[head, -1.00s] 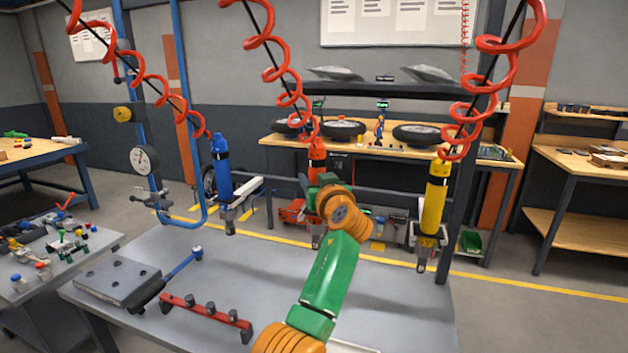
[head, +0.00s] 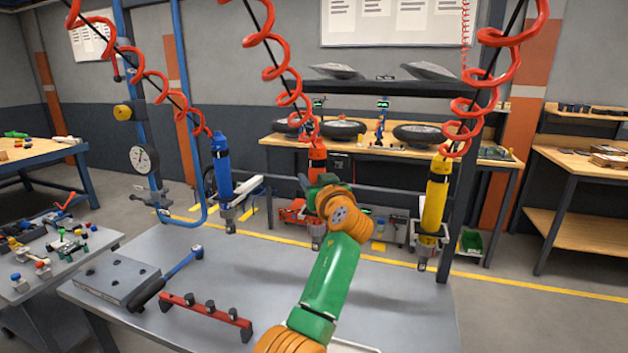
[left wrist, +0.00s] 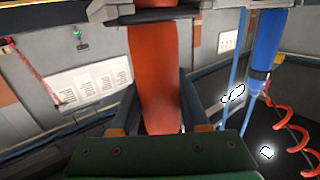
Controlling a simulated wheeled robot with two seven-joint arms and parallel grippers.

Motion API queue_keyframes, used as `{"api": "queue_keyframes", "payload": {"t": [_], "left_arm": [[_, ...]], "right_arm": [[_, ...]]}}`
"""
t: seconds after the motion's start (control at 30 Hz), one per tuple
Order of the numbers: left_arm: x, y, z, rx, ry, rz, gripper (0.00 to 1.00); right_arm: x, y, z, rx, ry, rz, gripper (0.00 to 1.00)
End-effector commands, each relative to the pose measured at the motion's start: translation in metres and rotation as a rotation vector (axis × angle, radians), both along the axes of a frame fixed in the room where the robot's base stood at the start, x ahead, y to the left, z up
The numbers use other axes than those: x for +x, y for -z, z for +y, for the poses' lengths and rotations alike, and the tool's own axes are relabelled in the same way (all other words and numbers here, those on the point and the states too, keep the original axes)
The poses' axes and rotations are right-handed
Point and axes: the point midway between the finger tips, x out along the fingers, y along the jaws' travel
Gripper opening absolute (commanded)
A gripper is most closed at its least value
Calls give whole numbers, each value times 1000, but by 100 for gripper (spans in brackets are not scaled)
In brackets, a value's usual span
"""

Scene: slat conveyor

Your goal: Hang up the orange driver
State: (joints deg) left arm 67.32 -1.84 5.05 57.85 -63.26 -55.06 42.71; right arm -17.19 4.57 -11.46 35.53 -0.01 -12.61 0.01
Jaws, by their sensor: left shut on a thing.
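The orange driver (head: 317,151) hangs upright at the end of a red coiled hose, between the blue driver (head: 221,169) and the yellow driver (head: 434,203). My left gripper (head: 316,178) is shut on it, mostly hidden behind my green and orange wrist. In the left wrist view, the orange driver's body (left wrist: 154,65) stands between the dark fingers of my left gripper (left wrist: 158,112). A grey and black bracket (left wrist: 150,14) crosses the driver at the top of that view. I cannot tell whether the driver is seated in it. My right gripper is out of view.
The grey table (head: 260,265) below holds a grey block (head: 117,278), a blue-handled tool (head: 181,265) and a red rack (head: 205,317). A blue pipe frame with a gauge (head: 144,159) stands at left. A dark post rises right of the yellow driver.

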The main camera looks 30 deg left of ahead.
Motion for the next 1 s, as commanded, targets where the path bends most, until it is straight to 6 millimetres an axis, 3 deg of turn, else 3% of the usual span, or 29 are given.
{"api": "queue_keyframes", "payload": {"t": [0.03, 0.13, 0.47, 0.73, 1.0], "left_arm": [[0, -1, 0, 2, 0, -3, 53], [0, -1, 0, 1, 0, -1, 80], [-1, 2, -2, -1, 0, 0, 80], [-32, 4, -36, -2, 3, -5, 80], [-49, -3, -53, -1, 1, -2, 80]], "right_arm": [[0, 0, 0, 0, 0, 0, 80], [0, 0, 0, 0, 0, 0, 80], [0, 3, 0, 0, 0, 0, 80], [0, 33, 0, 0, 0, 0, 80], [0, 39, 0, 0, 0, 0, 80]]}}
